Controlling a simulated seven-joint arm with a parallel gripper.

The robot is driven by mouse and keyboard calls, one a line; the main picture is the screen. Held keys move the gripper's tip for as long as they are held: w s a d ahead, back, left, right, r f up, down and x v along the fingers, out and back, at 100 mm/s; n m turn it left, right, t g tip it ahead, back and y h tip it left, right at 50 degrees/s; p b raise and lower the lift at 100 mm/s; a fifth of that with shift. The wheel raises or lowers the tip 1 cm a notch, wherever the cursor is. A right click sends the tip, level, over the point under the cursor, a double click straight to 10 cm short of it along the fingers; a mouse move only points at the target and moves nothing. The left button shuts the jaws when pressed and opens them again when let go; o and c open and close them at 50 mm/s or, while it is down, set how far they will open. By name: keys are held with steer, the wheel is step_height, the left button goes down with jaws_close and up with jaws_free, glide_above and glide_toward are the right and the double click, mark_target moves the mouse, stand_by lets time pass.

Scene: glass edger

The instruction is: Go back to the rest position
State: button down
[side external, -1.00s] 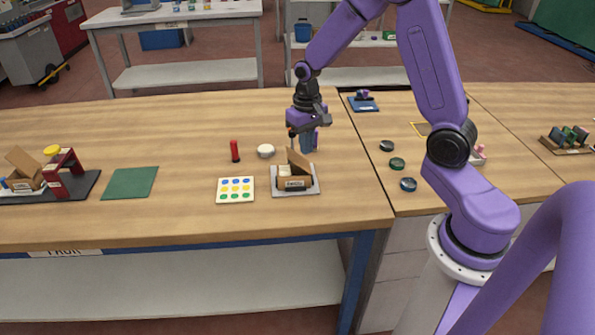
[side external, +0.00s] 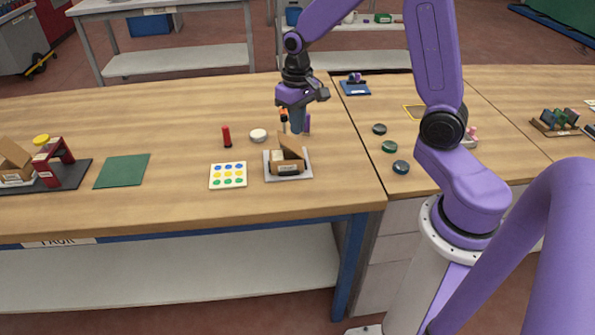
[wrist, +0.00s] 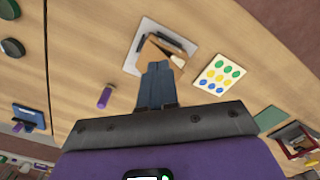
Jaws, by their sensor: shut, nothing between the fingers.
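My gripper (side external: 297,131) is shut and empty, with its blue fingers pointing down. It hangs above the table, just behind the open cardboard box (side external: 288,168). The box stands on a light grey tray (side external: 306,172) with its flap up. In the wrist view the closed fingertips (wrist: 157,66) show in front of the box (wrist: 152,50), hiding part of it. No clear contact shows between fingers and box.
A dot card (side external: 228,175), red cylinder (side external: 227,137) and white round piece (side external: 258,136) lie left. Dark discs, including a green one (side external: 389,147), lie right. A purple cylinder (wrist: 104,97) is near my fingers. A green mat (side external: 122,171) lies further left.

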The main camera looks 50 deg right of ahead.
steer(key=s+a+r+n, duration=0.4)
steer(key=s+a+n, duration=0.3)
steer(key=s, duration=0.4)
steer(key=s+a+r+n, duration=0.1)
steer(key=s+n, duration=0.6)
steer(key=s, duration=0.7)
steer(key=shift+s+a+r, duration=0.25)
steer(key=shift+a, duration=0.05)
steer(key=shift+w, duration=0.1)
steer(key=m+t, duration=0.5)
steer(key=m, duration=1.6)
glide_toward(282, 137)
steer(key=d+f, duration=0.1)
steer(key=f, duration=0.1)
steer(key=shift+w+d+f, duration=0.35)
steer(key=shift+w+d, duration=0.05)
steer(key=shift+w+a+f, duration=0.5)
steer(key=shift+a+f, duration=0.1)
steer(key=shift+f, duration=0.05)
steer(key=shift+w+a+f, duration=0.4)
steer(key=shift+w+f, duration=0.05)
steer(key=shift+f, duration=0.15)
